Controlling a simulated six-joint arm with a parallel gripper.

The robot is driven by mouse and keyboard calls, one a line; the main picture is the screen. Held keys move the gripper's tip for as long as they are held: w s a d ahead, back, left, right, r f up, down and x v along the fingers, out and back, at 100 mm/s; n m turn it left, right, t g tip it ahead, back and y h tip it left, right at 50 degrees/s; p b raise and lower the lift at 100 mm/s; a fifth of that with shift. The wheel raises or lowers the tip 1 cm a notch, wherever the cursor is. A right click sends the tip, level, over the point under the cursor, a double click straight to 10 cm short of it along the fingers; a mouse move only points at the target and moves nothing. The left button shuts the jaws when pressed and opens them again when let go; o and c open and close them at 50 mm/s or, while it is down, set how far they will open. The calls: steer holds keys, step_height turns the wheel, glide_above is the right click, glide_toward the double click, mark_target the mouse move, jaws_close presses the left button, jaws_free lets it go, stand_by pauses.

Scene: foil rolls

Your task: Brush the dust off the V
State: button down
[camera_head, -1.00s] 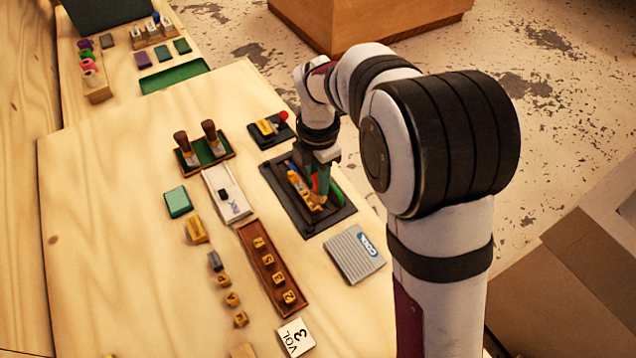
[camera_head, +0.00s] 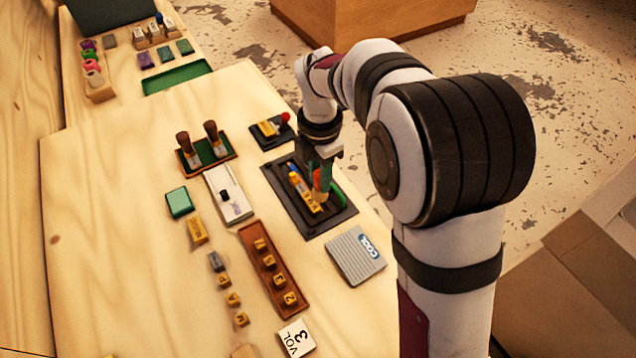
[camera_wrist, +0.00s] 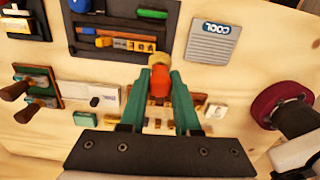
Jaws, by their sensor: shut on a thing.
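My gripper (camera_head: 320,182) has green fingers and is shut on a small orange-red tool with a tan end, perhaps a brush. The held tool (camera_wrist: 159,84) shows between the fingertips in the wrist view. In the head view it is over the right side of a black tray (camera_head: 338,219), beside a row of yellow letter blocks (camera_head: 303,193). I cannot tell whether its end touches them. More yellow blocks (camera_head: 274,277) lie in a brown tray (camera_head: 253,232). I cannot tell for sure which block is the V, nor see dust.
A grey COOL pad (camera_head: 356,256) lies below the black tray. A VOL 3 card (camera_head: 296,338) lies at the bottom.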

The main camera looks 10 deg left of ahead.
mark_target(320, 196)
steer(key=shift+f, duration=3.85)
steer(key=shift+w+a, duration=0.6)
steer(key=shift+w, duration=0.05)
steer(key=shift+w+a, duration=0.8)
steer(key=shift+a, duration=0.05)
steer(key=shift+s+d, duration=1.3)
steer(key=shift+s+d+r, duration=0.15)
steer(key=shift+r, duration=3.9)
